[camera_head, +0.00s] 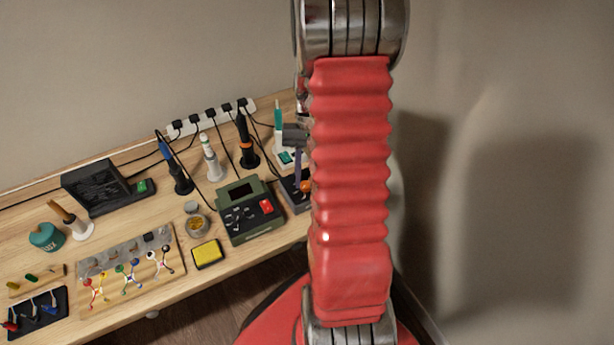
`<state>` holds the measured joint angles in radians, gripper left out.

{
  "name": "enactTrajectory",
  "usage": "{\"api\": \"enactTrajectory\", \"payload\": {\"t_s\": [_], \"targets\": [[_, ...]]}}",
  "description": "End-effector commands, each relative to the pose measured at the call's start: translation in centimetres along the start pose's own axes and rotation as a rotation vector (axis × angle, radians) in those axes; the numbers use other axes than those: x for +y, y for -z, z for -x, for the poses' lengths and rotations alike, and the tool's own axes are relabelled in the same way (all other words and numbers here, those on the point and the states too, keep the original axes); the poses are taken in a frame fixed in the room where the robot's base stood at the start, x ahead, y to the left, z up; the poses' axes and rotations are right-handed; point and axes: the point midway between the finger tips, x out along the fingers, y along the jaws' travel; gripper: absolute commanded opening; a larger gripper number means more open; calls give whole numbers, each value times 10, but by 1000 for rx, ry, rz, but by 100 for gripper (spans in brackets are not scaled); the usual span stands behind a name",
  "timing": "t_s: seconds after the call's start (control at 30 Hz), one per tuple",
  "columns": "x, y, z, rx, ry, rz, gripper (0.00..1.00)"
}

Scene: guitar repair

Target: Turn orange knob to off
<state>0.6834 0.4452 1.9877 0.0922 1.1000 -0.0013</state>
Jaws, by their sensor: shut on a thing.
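The orange knob (306,187) shows as a small round spot on a dark box (296,198) at the right end of the bench, just left of my red arm. My gripper (299,178) points down at it. A grey block and a slim bluish finger of it show beside the arm. My gripper is shut on the orange knob. My arm hides the right part of the box and much of the gripper. The knob's setting cannot be read from here.
A green device with a red button (251,210) stands left of the box. Several soldering irons in stands (247,150) and a power strip (212,117) with cables are behind. A yellow sponge (207,254) lies near the front edge of the wooden bench (120,160).

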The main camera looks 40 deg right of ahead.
Motion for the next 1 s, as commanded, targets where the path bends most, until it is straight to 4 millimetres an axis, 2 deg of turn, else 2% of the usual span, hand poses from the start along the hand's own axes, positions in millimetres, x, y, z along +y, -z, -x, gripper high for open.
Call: {"api": "enactTrajectory", "payload": {"t_s": [0.4,0.97,1.0], "targets": [[-5,0,1,-13,-92,230,0],[-6,0,1,-14,-106,265,0],[-6,0,1,-14,-106,265,25]]}}
